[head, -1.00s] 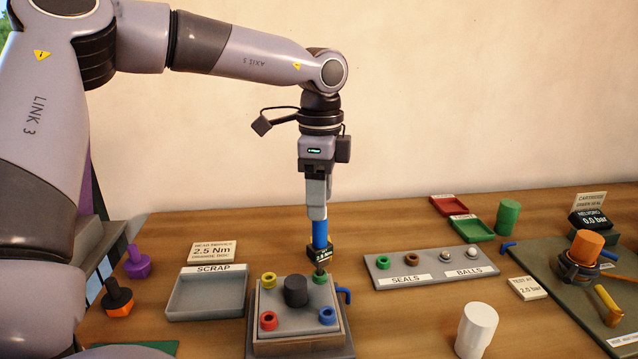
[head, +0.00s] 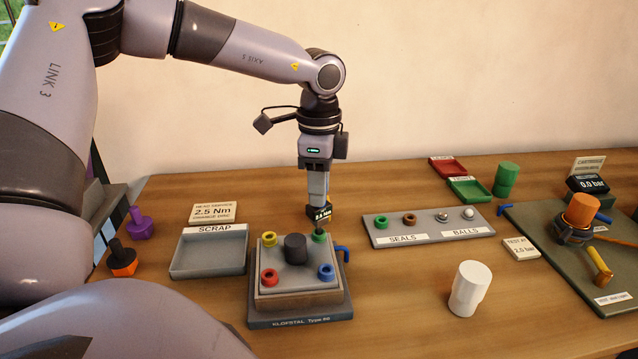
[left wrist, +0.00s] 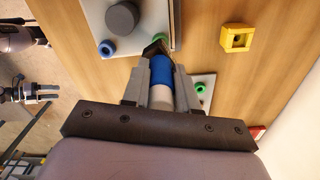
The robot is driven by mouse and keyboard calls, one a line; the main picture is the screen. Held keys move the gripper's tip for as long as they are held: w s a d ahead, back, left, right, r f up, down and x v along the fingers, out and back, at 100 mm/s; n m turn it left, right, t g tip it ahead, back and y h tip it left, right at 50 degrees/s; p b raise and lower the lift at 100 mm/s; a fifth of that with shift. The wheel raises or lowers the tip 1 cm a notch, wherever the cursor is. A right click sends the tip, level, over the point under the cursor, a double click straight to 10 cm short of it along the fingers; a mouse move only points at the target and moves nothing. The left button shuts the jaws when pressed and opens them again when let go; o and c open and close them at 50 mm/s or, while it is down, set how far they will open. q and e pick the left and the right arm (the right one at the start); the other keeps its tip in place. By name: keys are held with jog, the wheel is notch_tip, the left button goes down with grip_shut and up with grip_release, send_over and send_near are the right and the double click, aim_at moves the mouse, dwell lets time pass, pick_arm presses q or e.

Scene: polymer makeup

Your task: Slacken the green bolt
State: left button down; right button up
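The green bolt (head: 319,236) sits at the back right corner of the square block (head: 297,299). A torque driver (head: 320,212) with a dark head marked 2.5 Nm stands upright over it, its tip at the bolt. Its blue handle (left wrist: 163,72) is between the fingers of my left gripper (left wrist: 162,82), mostly hidden in the head view. The fingers lie close along both sides of the handle; whether they press on it I cannot tell.
Yellow (head: 269,240), red (head: 270,277) and blue (head: 326,272) bolts and a dark knob (head: 295,247) surround the block's top. The scrap tray (head: 209,254) is left, the seals and balls tray (head: 478,234) right. A white cylinder (head: 468,288) stands at front right.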

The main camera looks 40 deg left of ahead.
pick_arm(q)
jog(key=shift+n+b, duration=0.6)
jog(key=shift+b, duration=0.25)
jog(key=shift+n+b, duration=0.3)
jog(key=shift+r, duration=0.1)
jog(key=shift+n+b, duration=0.7)
jog(key=shift+b, duration=0.1)
jog(key=shift+n, duration=0.3)
